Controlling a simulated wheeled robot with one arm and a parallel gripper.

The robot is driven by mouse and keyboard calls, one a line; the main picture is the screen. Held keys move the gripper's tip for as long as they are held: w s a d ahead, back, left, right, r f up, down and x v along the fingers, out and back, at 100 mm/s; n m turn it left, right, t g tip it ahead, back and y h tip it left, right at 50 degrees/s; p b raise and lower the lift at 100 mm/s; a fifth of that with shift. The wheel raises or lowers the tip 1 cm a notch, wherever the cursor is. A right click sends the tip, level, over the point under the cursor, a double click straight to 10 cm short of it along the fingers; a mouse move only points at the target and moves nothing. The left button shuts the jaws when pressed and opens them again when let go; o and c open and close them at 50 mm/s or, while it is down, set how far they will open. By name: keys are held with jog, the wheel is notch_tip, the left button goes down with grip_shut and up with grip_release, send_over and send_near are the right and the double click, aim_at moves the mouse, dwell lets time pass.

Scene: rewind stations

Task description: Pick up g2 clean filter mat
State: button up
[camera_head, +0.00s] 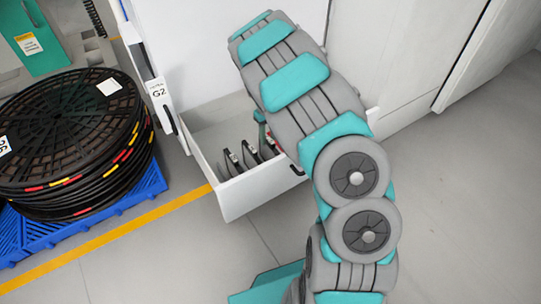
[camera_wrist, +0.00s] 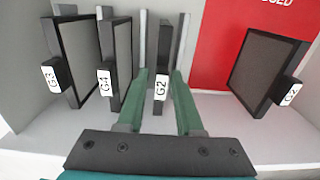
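The g2 clean filter mat (camera_wrist: 160,90) stands upright in the open drawer, its dark frame edge-on with a white G2 label facing the wrist camera. My gripper (camera_wrist: 161,78) is open, with its two green fingers reaching down on either side of this mat. Narrow gaps seem to show between the fingers and the mat, so the fingers look apart from it. In the head view my arm hides most of the gripper. Several dark mats (camera_head: 250,154) show in the drawer (camera_head: 245,196); I cannot tell which is g2 there.
Mats labelled G3 (camera_wrist: 78,65) and G4 (camera_wrist: 116,58) stand close left of the fingers. Another mat (camera_wrist: 265,68) leans at the right against a red panel (camera_wrist: 215,50). A reel stack (camera_head: 70,140) on a blue pallet (camera_head: 90,222) stands left. The front floor is clear.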

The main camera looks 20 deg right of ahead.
aim_at(270, 153)
jog(key=f, duration=0.9)
jog(key=shift+s+d+b, duration=0.2)
jog(key=shift+s+b, duration=0.1)
jog(key=shift+b, duration=0.05)
jog(key=shift+r, duration=0.1)
grip_shut()
